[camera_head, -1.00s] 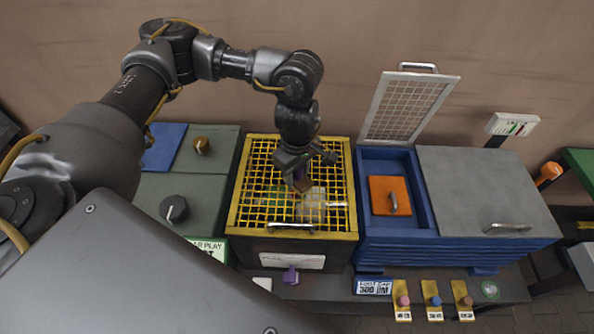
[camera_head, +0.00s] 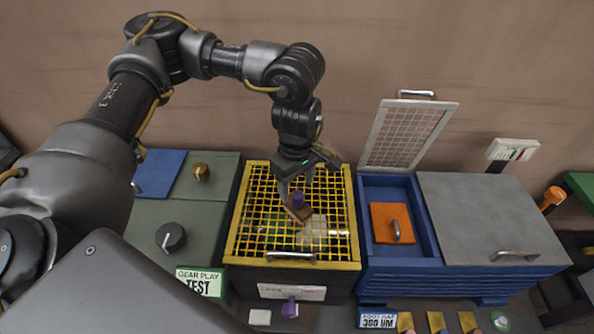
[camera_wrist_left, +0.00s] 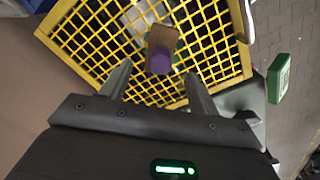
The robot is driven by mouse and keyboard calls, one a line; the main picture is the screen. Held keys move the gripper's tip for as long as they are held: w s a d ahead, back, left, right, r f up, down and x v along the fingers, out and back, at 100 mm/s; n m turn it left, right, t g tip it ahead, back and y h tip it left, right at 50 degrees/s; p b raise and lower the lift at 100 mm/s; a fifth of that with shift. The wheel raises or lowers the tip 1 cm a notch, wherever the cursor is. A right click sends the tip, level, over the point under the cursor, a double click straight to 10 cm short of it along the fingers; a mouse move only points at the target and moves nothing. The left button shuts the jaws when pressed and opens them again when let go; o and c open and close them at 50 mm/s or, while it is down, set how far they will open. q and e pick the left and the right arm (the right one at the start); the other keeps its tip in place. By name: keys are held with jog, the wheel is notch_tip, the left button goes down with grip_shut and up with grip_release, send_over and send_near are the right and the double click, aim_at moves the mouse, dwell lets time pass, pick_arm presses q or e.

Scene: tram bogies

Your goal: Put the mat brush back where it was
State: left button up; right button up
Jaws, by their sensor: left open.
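The mat brush, a brown block (camera_head: 300,214) with a purple knob (camera_head: 297,199), appears to rest on the yellow grid (camera_head: 254,226) of the dark box. It also shows in the left wrist view, its purple knob (camera_wrist_left: 161,62) pointing at the camera. My left gripper (camera_head: 295,184) is above the brush, pointing down. In the left wrist view its two fingers (camera_wrist_left: 158,84) are spread, with the knob just beyond and between their tips and nothing held. My right gripper is not in view.
A purple hook (camera_head: 290,307) is on the dark box's front, below a white label. At right stands a blue bin (camera_head: 429,205) with its mesh lid (camera_head: 409,133) raised and an orange handled block (camera_head: 385,222) inside. A green-grey box (camera_head: 210,225) with knobs stands left.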

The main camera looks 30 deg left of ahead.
pick_arm(q)
notch_tip(320, 180, up, 6)
jog(key=shift+f+b, duration=0.15)
jog(key=shift+b, duration=0.25)
